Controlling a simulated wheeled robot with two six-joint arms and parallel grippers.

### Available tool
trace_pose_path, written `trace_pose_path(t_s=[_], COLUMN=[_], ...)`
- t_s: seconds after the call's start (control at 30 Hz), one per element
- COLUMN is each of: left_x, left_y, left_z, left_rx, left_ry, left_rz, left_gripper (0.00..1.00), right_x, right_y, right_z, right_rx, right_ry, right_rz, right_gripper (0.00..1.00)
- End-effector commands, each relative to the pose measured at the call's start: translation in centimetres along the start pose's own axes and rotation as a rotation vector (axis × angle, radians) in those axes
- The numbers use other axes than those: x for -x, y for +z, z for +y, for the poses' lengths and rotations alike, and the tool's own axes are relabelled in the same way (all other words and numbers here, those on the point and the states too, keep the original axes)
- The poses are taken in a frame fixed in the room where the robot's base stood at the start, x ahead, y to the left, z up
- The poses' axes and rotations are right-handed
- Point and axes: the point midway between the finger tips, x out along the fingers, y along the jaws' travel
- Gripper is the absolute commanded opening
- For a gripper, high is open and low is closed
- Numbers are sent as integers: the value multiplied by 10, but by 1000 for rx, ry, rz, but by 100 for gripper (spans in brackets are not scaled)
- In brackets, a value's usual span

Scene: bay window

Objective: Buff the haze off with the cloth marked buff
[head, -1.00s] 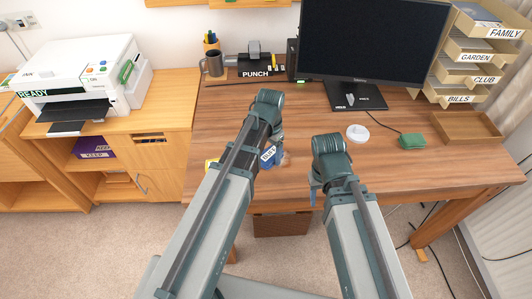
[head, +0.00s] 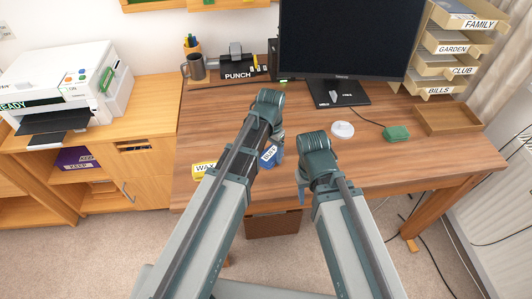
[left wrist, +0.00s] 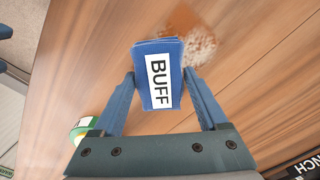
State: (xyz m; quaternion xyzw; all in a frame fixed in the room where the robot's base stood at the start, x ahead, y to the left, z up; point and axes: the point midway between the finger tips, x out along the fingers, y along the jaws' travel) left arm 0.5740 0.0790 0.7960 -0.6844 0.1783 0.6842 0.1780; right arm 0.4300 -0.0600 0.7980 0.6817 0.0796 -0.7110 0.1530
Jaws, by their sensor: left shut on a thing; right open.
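The blue cloth labelled BUFF (head: 270,156) is held by my left gripper (head: 273,150) over the front part of the desk. In the left wrist view the folded cloth (left wrist: 158,75) sits between the two fingers, label facing the camera. A whitish, speckled haze patch (left wrist: 200,46) on the wood lies just beyond the cloth's far corner, partly behind it; I cannot tell whether they touch. The head view does not show the patch clearly. A yellow cloth labelled WAX (head: 203,169) lies left of my left arm. My right gripper (head: 302,188) is open and empty over the desk's front.
A mug (head: 194,67) is at back left. A green-and-white object (left wrist: 82,130) shows in the left wrist view.

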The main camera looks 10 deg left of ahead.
Motion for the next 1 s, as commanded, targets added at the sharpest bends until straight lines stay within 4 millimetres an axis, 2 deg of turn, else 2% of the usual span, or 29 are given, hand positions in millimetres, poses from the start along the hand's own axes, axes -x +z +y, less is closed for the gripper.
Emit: trace_pose_path(t_s=[0.2,0.33,0.73,1.0], left_x=[1,1,-2,-1], left_y=[-15,-18,-15,1], left_z=[14,17,15,1], left_rx=[-2,0,1,3], left_ry=[1,0,0,-2], left_rz=[1,1,-1,-3], left_gripper=[0,0,0,0], right_x=[1,1,-2,-1], right_y=[0,0,0,0], right_z=[0,0,0,0], right_rx=[0,0,0,0], right_ry=[0,0,0,0], right_rz=[0,0,0,0], right_gripper=[50,50,50,50])
